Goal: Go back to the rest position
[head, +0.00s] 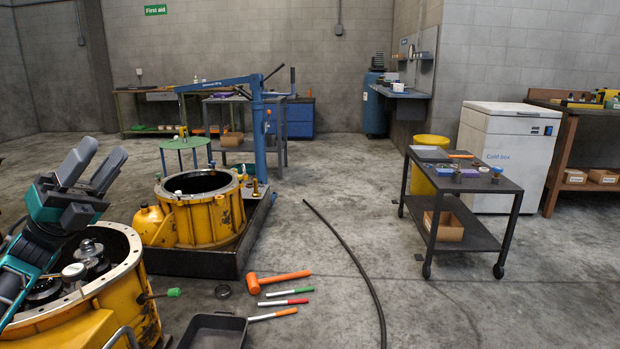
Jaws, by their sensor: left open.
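My left gripper (92,168) is at the left of the head view, its two grey fingers apart and pointing up, with nothing between them. It is above the near yellow transmission housing (120,287), which is open on top and shows dark and metal parts inside. My teal and black left arm comes in from the left edge and hides part of this housing. A second yellow housing (205,222) sits farther back on a dark tray, apart from the gripper. My right gripper is not in view.
An orange mallet (277,282), several coloured-handled tools and a black pan (213,332) lie on the floor. A hose (352,258) crosses the floor. A blue hoist (258,130) stands behind; a dark cart (463,185) and white cold box (510,150) stand right. Centre floor is mostly clear.

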